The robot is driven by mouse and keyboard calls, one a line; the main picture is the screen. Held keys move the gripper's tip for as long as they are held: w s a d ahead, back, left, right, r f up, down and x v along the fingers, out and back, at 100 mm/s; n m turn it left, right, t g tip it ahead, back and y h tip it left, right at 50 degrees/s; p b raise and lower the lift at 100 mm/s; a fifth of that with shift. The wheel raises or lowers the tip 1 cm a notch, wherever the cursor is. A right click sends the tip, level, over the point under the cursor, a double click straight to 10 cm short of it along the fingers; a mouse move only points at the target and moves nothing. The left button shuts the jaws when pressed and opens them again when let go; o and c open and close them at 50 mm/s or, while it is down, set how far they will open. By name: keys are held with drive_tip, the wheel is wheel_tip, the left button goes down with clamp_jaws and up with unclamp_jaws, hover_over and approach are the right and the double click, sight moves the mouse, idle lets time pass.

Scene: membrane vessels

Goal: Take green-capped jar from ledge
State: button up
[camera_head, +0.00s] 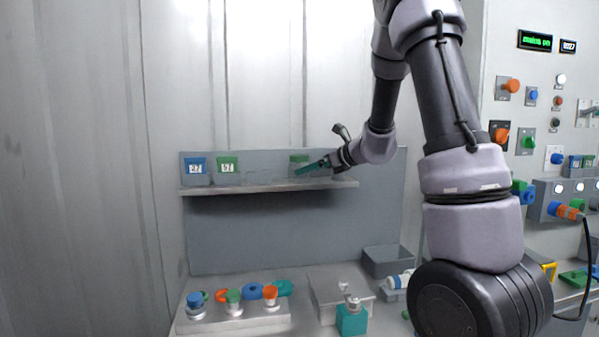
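A grey ledge (265,187) runs along the back panel. A green-capped jar (299,158) stands on its right part, partly covered by the teal fingers of my gripper (311,168). My gripper reaches in from the right, tilted slightly down to the left, and overlaps the jar in the picture. Whether the fingers touch the jar or are open or shut on it cannot be told. A green-topped item (228,165) with a white number label stands further left on the ledge, next to a blue-topped one (197,165).
Below, a bench (315,280) holds a rack (235,320) with blue, green and orange-topped items, a teal block (351,321) and a grey bin (387,261). A control panel (545,120) stands at right. The ledge's middle looks mostly clear.

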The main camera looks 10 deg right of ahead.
drive_tip(key=x, duration=0.3)
drive_tip(key=shift+w+a+f, duration=0.1)
drive_tip(key=shift+w+a, duration=0.2)
drive_tip(key=c, duration=1.1)
